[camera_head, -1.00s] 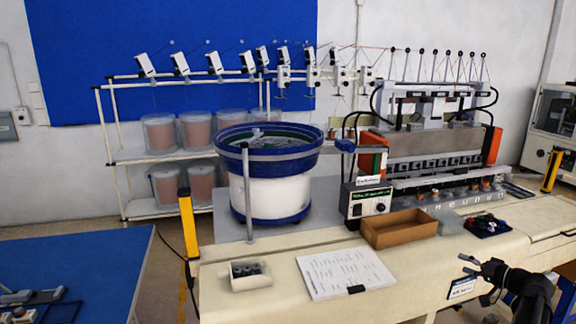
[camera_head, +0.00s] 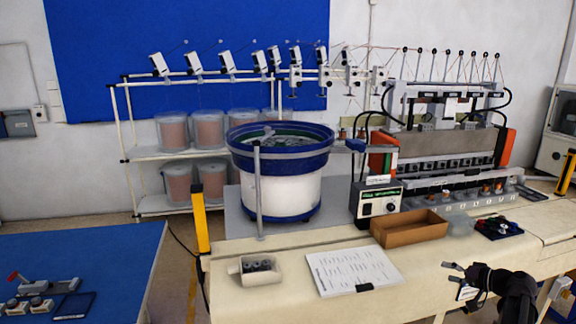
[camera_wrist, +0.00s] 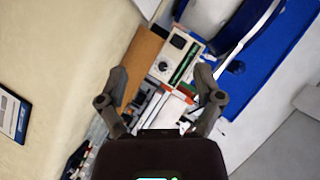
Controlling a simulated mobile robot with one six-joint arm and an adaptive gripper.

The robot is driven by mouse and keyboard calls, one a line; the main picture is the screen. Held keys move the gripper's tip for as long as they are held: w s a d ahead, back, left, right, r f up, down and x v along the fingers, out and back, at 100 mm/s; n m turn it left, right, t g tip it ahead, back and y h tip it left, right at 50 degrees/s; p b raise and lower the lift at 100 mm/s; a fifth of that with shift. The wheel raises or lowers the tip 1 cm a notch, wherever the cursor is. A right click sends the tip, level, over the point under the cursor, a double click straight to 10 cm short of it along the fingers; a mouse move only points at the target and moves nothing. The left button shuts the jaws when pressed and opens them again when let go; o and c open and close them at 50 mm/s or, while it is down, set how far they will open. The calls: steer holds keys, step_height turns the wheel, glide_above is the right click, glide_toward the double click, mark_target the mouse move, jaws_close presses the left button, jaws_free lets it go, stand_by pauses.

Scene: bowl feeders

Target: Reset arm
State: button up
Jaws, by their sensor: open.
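Nothing touches the fingers.
The cream table (camera_head: 230,305) holds a small bin of dark parts (camera_head: 247,277), a paper sheet (camera_head: 352,270), a brown tray (camera_head: 408,229) and the bowl feeder (camera_head: 280,192). A yellow post (camera_head: 200,222) stands at its left corner. A blue table (camera_head: 100,245) is at the left.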

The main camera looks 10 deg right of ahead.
steer(key=s+a+f+n+g+h, duration=0.15)
steer(key=a+f+g, duration=0.35)
steer(key=a, duration=1.1)
steer(key=a+f+n+g+h, duration=0.1)
steer(key=a+f+n+g, duration=0.35)
steer(key=a, duration=1.25)
steer(key=s+a+f+g+h, duration=0.2)
steer(key=s+a+h, duration=0.2)
steer(key=a, duration=0.4)
steer(key=shift+s+a+f+g, duration=0.25)
steer(key=shift+s+f+g, duration=0.15)
steer(key=shift+s, duration=0.35)
steer(key=shift+h, duration=0.25)
steer(key=c, duration=0.4)
steer(key=shift+a, duration=0.15)
